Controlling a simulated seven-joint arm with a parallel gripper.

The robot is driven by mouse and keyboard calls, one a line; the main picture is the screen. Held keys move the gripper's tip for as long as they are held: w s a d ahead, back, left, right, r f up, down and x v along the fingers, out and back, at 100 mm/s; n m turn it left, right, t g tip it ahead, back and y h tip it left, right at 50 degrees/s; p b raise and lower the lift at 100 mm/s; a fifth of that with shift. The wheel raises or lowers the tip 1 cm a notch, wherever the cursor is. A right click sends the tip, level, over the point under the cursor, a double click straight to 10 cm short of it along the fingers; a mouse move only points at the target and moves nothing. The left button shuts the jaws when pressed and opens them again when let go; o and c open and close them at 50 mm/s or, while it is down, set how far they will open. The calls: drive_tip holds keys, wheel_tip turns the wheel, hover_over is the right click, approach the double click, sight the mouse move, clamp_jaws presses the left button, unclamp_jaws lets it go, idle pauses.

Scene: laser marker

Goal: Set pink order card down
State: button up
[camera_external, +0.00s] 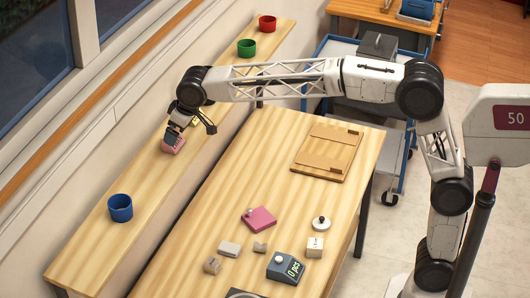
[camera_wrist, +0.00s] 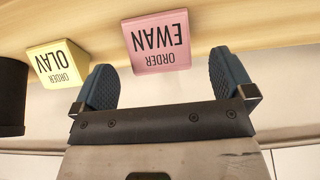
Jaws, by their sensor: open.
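The pink order card (camera_external: 172,144), a small block, rests on the long wooden shelf by the wall. In the wrist view the pink card (camera_wrist: 158,42) reads "ORDER EWAN", upside down in the picture. My gripper (camera_external: 184,130) is at the shelf, right by the card. In the wrist view the fingers of my gripper (camera_wrist: 163,65) are spread wide, with a gap on both sides of the card, which lies at and beyond the fingertips. A yellow card (camera_wrist: 56,64) reading "ORDER OLAV" stands to the left of it in the wrist view.
On the shelf (camera_external: 85,245) stand a blue cup (camera_external: 120,208), a green cup (camera_external: 246,48) and a red cup (camera_external: 267,23). A dark cylinder (camera_wrist: 12,95) is at the wrist view's left edge. The table holds a wooden board (camera_external: 326,152), a pink pad (camera_external: 259,219) and a scale (camera_external: 283,268).

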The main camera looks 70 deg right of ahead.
drive_tip(key=shift+x, duration=2.5)
drive_tip(key=shift+w+d, duration=0.1)
drive_tip(key=shift+d, duration=0.05)
drive_tip(key=c, duration=1)
drive_tip(key=shift+o, duration=0.2)
drive_tip(key=shift+r, duration=0.15)
drive_tip(key=shift+r, duration=1.6)
drive_tip(key=shift+s+r, duration=0.15)
drive_tip(key=shift+s, duration=0.1)
drive_tip(key=s+d+r, duration=0.1)
drive_tip(key=s, duration=1.4)
drive_tip(key=shift+s+d+r, duration=0.15)
drive_tip(key=shift+s+d, duration=0.05)
drive_tip(key=shift+d, duration=0.2)
